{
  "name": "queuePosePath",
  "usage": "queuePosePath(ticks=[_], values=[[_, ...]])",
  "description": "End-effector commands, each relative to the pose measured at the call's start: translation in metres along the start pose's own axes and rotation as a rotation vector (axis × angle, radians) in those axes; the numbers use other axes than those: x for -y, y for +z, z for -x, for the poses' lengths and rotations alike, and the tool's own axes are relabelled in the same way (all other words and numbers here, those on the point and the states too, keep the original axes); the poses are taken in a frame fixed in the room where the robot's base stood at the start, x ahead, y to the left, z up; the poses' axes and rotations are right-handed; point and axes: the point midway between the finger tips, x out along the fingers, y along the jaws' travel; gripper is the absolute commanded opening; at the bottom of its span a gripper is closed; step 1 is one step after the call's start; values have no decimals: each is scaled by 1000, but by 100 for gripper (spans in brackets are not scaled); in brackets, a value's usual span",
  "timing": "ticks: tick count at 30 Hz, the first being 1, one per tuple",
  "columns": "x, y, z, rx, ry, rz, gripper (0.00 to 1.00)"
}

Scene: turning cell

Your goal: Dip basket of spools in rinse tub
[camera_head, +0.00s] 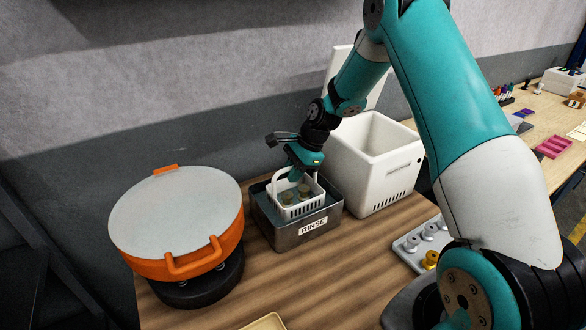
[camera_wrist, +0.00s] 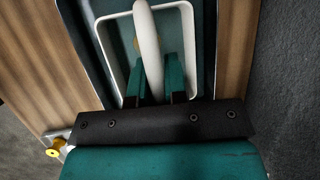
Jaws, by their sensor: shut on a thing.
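A white basket (camera_head: 301,208) with spools (camera_head: 288,198) in it sits inside the grey metal tub (camera_head: 304,240) labelled RINSE. Its slotted front wall rises above the tub's near rim, and I cannot tell whether it rests on the bottom. My gripper (camera_head: 295,172) is above the basket, shut on its arched handle. In the wrist view the white handle (camera_wrist: 147,45) runs between my gripper's fingers (camera_wrist: 157,82), with the basket's rim (camera_wrist: 187,40) around it inside the dark tub (camera_wrist: 206,50). The spools are mostly hidden there.
An orange pot (camera_head: 185,255) with a pale lid stands left of the tub. A white open-lidded box (camera_head: 375,165) stands close on its right. A tray (camera_head: 412,250) with spools lies at the right.

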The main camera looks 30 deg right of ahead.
Motion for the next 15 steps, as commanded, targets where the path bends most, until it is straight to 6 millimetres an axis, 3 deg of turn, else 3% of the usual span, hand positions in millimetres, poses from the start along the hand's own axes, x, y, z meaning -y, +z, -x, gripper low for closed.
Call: queuePosePath(ticks=[15], values=[[-8,-17,-40,0,-1,0,0]])
